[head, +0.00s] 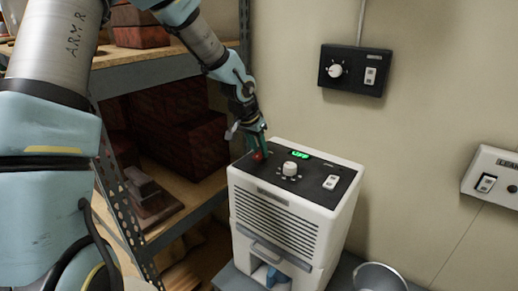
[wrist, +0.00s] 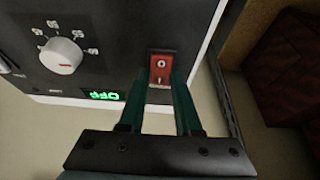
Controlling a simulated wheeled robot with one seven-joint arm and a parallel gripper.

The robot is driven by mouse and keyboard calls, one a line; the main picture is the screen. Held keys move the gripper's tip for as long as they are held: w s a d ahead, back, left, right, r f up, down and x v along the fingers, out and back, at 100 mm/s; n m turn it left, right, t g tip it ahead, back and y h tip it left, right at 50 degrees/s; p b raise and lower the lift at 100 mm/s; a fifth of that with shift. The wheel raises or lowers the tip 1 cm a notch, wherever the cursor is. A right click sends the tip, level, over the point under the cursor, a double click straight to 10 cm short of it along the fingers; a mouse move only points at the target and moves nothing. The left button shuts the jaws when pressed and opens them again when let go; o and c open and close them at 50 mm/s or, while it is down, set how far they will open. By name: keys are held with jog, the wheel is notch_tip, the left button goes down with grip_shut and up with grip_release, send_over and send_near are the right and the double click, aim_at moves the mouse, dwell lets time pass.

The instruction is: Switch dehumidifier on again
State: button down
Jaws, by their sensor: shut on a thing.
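The white dehumidifier (head: 285,215) stands below the wall, its dark top panel (head: 318,185) facing up. In the wrist view the display (wrist: 103,96) appears upside down and seems to read OFF. A red rocker switch (wrist: 161,68) sits at the panel's corner; it also shows in the head view (head: 257,156). My gripper (head: 261,147) is at this switch, its fingers shut on the switch's sides. The fingers partly hide it.
A metal shelf (head: 165,72) with dark red boxes (head: 175,120) stands close on the left. A black control box (head: 355,70) and a white switch box (head: 492,176) are on the wall. A bucket (head: 380,278) stands at the front right.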

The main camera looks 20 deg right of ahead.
aim_at(259, 155)
jog(key=shift+d+r+p, duration=0.2)
jog(key=shift+r+p, duration=0.05)
jog(key=shift+p, duration=0.55)
jog(key=shift+w+d+g+y+p, duration=0.1)
jog(key=shift+g+y+p, duration=0.3)
jog(key=shift+y+p, duration=0.2)
jog(key=shift+w+d+f+g+y+p, duration=0.1)
jog(key=shift+w+f+g+y+p, duration=0.1)
jog(key=shift+g+y+p, duration=0.35)
jog(key=shift+y, duration=0.25)
jog(key=c, duration=0.6)
grip_release()
notch_tip(259, 155, up, 11)
jog(key=a+b, duration=0.1)
jog(key=b, duration=0.2)
jog(key=shift+s+f, duration=0.15)
jog(key=shift+s, duration=0.2)
